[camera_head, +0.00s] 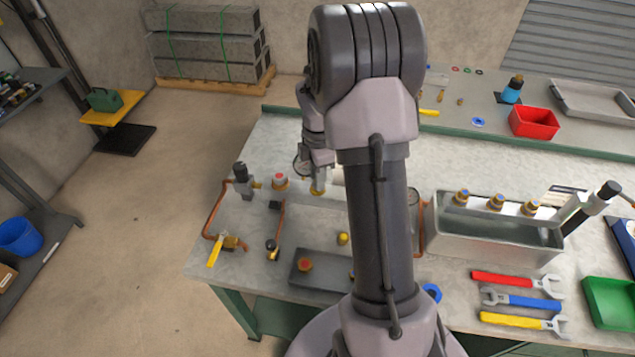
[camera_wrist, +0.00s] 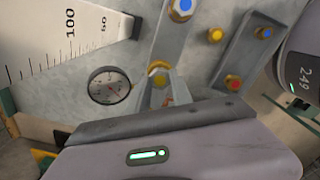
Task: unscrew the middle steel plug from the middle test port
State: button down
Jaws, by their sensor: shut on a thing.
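My gripper (camera_head: 318,180) points down onto the middle test port (camera_head: 317,191), a brass fitting with a yellow ring, left of my arm in the head view. The wrist view shows the yellow-ringed port (camera_wrist: 158,67) just beyond my gripper (camera_wrist: 162,92). My gripper is shut on the middle steel plug, which the fingers mostly hide. I cannot tell how far the plug is threaded in. A red-topped port (camera_head: 280,181) stands to the left. A blue-ringed port (camera_wrist: 182,8) shows at the top of the wrist view; my arm hides it in the head view.
A pressure gauge (camera_wrist: 108,85) and a white scale (camera_wrist: 70,35) stand close to my gripper. Copper pipe (camera_head: 215,208) and a yellow-handled valve (camera_head: 217,250) lie left. A grey stand (camera_head: 325,270) is nearer the front. Wrenches (camera_head: 520,300) and a metal trough (camera_head: 490,240) are right.

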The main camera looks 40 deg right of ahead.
jog(key=shift+n, duration=1)
jog(key=c, duration=1.1)
grip_release()
jog(key=shift+o, duration=0.2)
jog(key=m, duration=2.7)
jog(key=shift+m, duration=0.4)
jog(key=m, duration=2)
jog(key=shift+f+b, duration=0.1)
jog(key=shift+b, duration=0.2)
